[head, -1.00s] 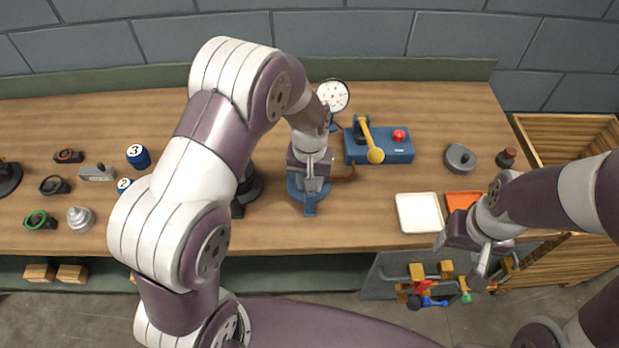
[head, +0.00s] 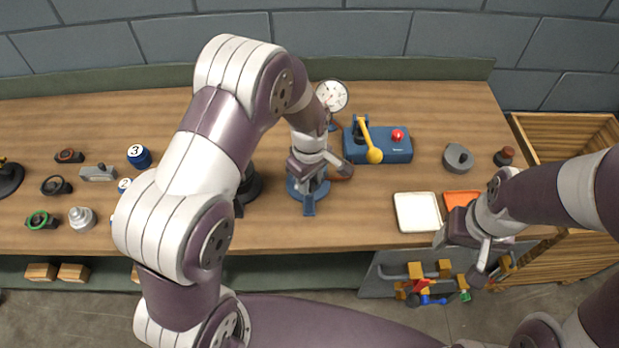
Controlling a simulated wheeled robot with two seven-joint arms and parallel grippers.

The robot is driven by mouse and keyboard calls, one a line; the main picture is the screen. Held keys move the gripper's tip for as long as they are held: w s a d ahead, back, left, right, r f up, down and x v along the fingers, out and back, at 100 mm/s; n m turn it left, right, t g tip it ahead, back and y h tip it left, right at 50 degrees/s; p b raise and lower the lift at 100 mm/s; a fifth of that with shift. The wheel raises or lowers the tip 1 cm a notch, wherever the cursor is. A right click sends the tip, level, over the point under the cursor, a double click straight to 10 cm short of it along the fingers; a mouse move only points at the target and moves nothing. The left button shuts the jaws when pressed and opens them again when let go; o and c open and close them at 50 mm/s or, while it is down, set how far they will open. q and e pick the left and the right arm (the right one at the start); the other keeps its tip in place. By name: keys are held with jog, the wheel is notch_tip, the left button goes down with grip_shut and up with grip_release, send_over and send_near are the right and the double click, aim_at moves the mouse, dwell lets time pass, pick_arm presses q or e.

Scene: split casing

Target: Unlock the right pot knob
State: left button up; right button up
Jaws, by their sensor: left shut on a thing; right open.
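A blue round stand (head: 309,207) with a front tab sits on the bench near its middle, and a reddish-brown part (head: 341,173) shows at its right. My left gripper (head: 313,183) is over this stand, pointing down and shut on a small part that its fingers and wrist hide. I take this part to be the pot knob, but cannot see its lock state. My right gripper (head: 464,250) is open and empty at the bench's front edge, right of the white tray (head: 418,212).
A blue box (head: 396,146) with a yellow lever and red button stands behind and right of the stand. A dial gauge (head: 331,96) is at the back. An orange tray (head: 460,197) lies near my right gripper. Bench between stand and white tray is clear.

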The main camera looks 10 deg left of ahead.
pick_arm(q)
jog(key=shift+n, duration=2)
jog(key=o, duration=1.1)
jog(key=shift+a, duration=0.1)
jog(key=shift+c, duration=0.2)
jog(key=shift+r, duration=0.1)
notch_tip(320, 180, up, 13)
jog(key=b, duration=0.2)
jog(key=shift+f, duration=0.2)
